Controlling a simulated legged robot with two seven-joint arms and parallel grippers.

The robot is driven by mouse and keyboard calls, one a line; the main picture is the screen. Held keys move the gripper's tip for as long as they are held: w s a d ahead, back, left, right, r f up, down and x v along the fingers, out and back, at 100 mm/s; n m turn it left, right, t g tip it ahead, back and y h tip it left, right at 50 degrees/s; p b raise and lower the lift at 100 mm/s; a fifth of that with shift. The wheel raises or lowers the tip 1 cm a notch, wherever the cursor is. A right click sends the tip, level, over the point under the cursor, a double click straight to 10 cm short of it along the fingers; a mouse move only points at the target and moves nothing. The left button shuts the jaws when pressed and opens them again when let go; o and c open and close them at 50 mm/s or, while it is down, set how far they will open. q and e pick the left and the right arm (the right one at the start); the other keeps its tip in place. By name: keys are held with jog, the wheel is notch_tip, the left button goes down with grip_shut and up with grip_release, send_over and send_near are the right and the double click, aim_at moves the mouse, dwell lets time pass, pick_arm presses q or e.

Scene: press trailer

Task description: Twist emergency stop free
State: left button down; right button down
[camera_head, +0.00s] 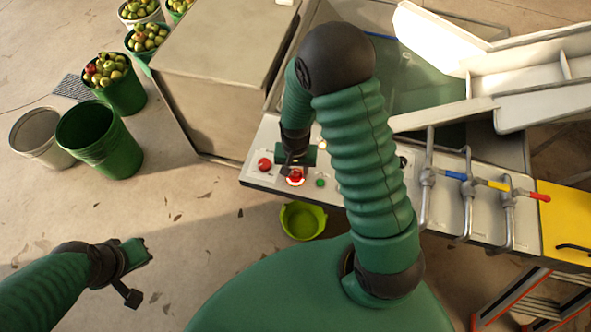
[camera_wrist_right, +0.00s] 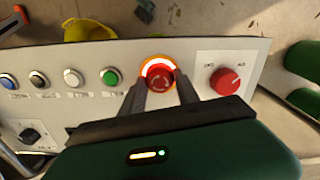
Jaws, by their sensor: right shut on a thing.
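The emergency stop (camera_head: 296,177) is a red round button with a lit ring on the pale control panel (camera_head: 258,180). In the right wrist view the emergency stop (camera_wrist_right: 159,80) shows arrow marks on its face and a glowing white-orange ring. My right gripper (camera_head: 292,165) is at the button; in its wrist view the right gripper's fingers (camera_wrist_right: 161,88) sit on either side of the red cap, shut on it. My left gripper (camera_head: 140,252) hangs low at the left, away from the panel; its jaw state is unclear.
A red rotary knob (camera_wrist_right: 226,81) sits beside the button, and a green push button (camera_wrist_right: 110,77) on the other side. A lime bucket (camera_head: 302,220) stands below the panel. Pipes with coloured valve handles (camera_head: 490,185) are at right. Apple buckets (camera_head: 112,82) stand at left.

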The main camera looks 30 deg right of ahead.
jog(key=shift+m, duration=0.4)
jog(key=m+p, duration=0.2)
jog(key=m, duration=0.1)
jog(key=shift+r, duration=0.15)
jog(key=shift+m+p, duration=0.95)
jog(key=shift+m, duration=1.05)
jog(key=c, duration=0.9)
grip_release()
